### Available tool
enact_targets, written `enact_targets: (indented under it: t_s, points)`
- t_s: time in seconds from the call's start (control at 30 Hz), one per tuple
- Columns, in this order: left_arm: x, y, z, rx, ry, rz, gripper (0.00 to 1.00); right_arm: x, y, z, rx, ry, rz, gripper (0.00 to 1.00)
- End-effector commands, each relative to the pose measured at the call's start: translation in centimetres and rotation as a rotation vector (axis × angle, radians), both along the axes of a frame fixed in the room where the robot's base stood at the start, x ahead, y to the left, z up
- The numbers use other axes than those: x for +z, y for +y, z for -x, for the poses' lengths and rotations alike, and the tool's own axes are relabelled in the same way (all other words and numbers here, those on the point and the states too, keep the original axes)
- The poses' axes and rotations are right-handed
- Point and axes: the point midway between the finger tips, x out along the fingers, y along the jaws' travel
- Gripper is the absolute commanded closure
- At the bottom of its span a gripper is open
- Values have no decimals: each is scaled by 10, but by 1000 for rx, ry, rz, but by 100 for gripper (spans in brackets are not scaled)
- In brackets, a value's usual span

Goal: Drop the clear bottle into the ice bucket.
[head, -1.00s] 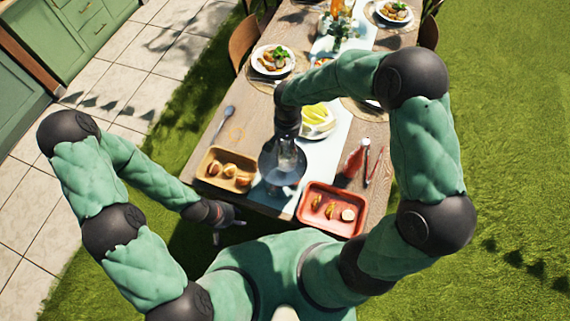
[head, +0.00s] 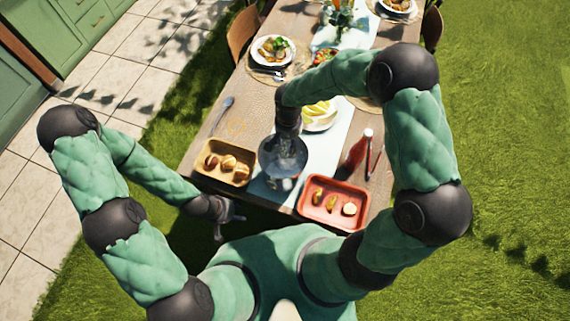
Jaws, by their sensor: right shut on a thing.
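The ice bucket (head: 264,161) is a dark, round, glassy vessel near the front edge of the table, between two trays. My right gripper (head: 289,132) points down right above it and is shut on the clear bottle (head: 287,147). The bottle is hard to make out against the bucket; its lower part seems to be at or within the bucket's mouth, and I cannot tell whether it touches the bottom. My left gripper (head: 231,218) is empty and open, in front of the table's near edge and below the brown tray.
A brown tray (head: 205,176) with rolls stands left of the bucket. A red tray (head: 318,217) with food stands to its right. A red bottle (head: 358,150) stands upright behind the red tray. A plate with yellow food (head: 319,115) is behind the bucket.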

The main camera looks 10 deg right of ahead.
Motion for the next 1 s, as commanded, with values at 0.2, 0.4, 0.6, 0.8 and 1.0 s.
enact_targets:
  t_s: [0.2,0.4,0.6,0.8,1.0]
  points:
    - [1,0,0,0,0,0,60,2,0,-1,0,-3,0,31]
    - [0,0,0,0,0,0,60,1,0,-1,0,-1,0,31]
    - [0,0,0,0,0,0,60,4,0,0,1,0,0,31]
    - [0,0,0,0,0,0,60,30,0,-1,0,-5,0,31]
    - [0,0,0,0,0,0,60,71,0,-1,0,-4,-1,31]
